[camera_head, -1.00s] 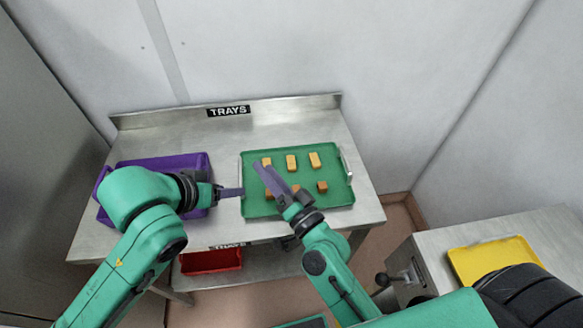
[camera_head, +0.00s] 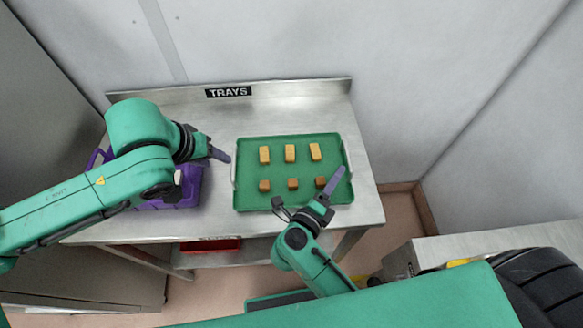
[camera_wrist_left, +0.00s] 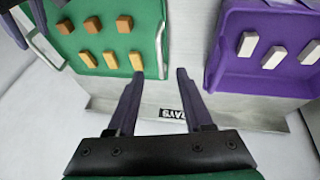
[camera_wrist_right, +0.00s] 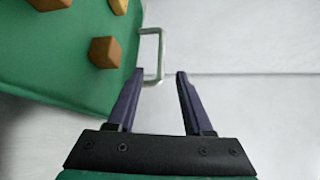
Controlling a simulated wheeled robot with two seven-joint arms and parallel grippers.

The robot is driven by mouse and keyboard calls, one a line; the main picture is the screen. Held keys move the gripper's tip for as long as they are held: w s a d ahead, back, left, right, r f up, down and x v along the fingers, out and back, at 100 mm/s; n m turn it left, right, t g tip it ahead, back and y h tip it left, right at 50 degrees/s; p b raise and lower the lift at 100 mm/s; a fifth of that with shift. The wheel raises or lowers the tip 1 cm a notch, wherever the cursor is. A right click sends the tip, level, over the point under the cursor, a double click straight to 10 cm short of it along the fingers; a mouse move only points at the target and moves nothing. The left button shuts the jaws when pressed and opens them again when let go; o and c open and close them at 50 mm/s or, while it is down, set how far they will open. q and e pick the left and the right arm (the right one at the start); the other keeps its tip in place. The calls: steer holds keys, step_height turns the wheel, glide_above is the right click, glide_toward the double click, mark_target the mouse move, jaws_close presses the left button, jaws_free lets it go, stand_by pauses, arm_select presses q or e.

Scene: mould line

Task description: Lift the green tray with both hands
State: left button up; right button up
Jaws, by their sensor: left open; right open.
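The green tray (camera_head: 278,201) lies flat on the steel table, with several yellow and brown blocks on it. It has a metal handle on its left side (camera_head: 233,172) and one on its right side, which shows in the right wrist view (camera_wrist_right: 161,52). My left gripper (camera_head: 226,158) is open and empty, left of the tray and apart from it. In the left wrist view the tray (camera_wrist_left: 88,42) is up and left of its fingers. My right gripper (camera_head: 337,176) is open over the tray's right part. In the right wrist view the right handle is just beyond its fingertips (camera_wrist_right: 160,73).
A purple tray (camera_head: 188,186) with pale blocks, seen in the left wrist view (camera_wrist_left: 235,75), sits to the left, partly behind my left arm. A TRAYS label (camera_head: 229,92) is on the table's back edge. A red tray (camera_head: 212,245) is on the lower shelf.

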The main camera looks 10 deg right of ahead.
mark_target(232, 167)
arm_select(q)
steer(key=x, duration=1.2)
arm_select(e)
steer(key=x, duration=1.2)
arm_select(q)
steer(key=shift+s, duration=0.1)
steer(key=shift+r, duration=0.1)
steer(key=c, duration=0.8)
arm_select(e)
steer(key=shift+r, duration=0.1)
steer(key=c, duration=0.8)
arm_select(q)
jaws_close()
arm_select(e)
jaws_close()
